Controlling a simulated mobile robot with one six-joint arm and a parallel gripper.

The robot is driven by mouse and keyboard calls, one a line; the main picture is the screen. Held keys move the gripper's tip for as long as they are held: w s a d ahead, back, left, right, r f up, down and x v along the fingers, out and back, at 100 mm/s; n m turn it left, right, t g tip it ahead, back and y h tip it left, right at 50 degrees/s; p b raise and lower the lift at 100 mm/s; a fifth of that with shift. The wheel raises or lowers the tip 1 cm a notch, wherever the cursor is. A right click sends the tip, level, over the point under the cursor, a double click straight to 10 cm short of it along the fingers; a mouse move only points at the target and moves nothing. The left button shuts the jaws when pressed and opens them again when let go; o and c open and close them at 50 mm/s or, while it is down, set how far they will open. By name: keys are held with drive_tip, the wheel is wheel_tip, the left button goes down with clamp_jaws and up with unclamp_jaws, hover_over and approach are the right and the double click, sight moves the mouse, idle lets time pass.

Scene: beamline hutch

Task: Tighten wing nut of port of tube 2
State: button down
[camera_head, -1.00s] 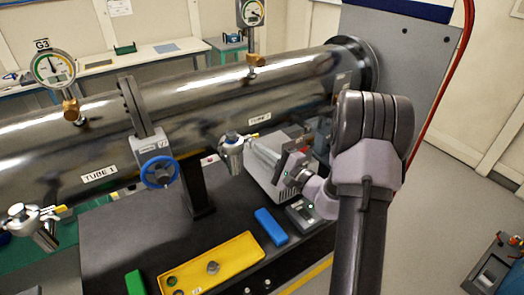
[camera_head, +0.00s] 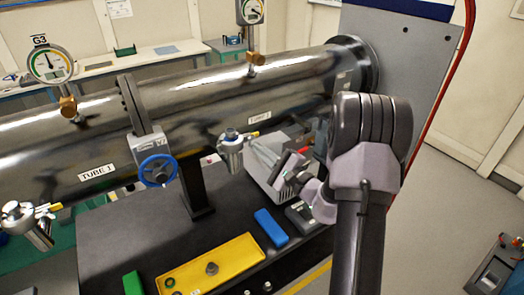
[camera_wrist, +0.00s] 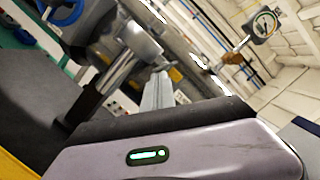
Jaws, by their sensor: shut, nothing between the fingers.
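The port of tube 2 (camera_head: 231,155) is a silver metal stub with a clamp, hanging below the front of the tube marked TUBE 2 (camera_head: 215,112). A small yellow-tipped part (camera_head: 251,135) sticks out to the right of its clamp. My gripper (camera_head: 256,146) reaches in from the right, its fingers shut and empty, the tips close beside the port clamp. In the wrist view the port (camera_wrist: 128,48) is just beyond my gripper's fingertips (camera_wrist: 160,74). The wing nut is too small to make out clearly, and I cannot tell whether the tips touch it.
A blue handwheel valve (camera_head: 158,171) is left of the port. Tube 1's port (camera_head: 27,222) is further left. A yellow tray (camera_head: 190,276), a blue block (camera_head: 271,228) and a green block (camera_head: 133,284) lie on the dark bench below.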

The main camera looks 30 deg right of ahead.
drive_tip(key=m+h, duration=0.1)
drive_tip(key=m, duration=0.2)
drive_tip(key=a+m+t+h+b, duration=0.1)
drive_tip(key=m, duration=0.3)
drive_tip(key=a+m+h+b, duration=0.1)
drive_tip(key=m, duration=0.2)
drive_tip(key=shift+f+t, duration=0.15)
drive_tip(key=shift+t, duration=0.25)
drive_tip(key=shift+a, duration=0.1)
idle(0.5)
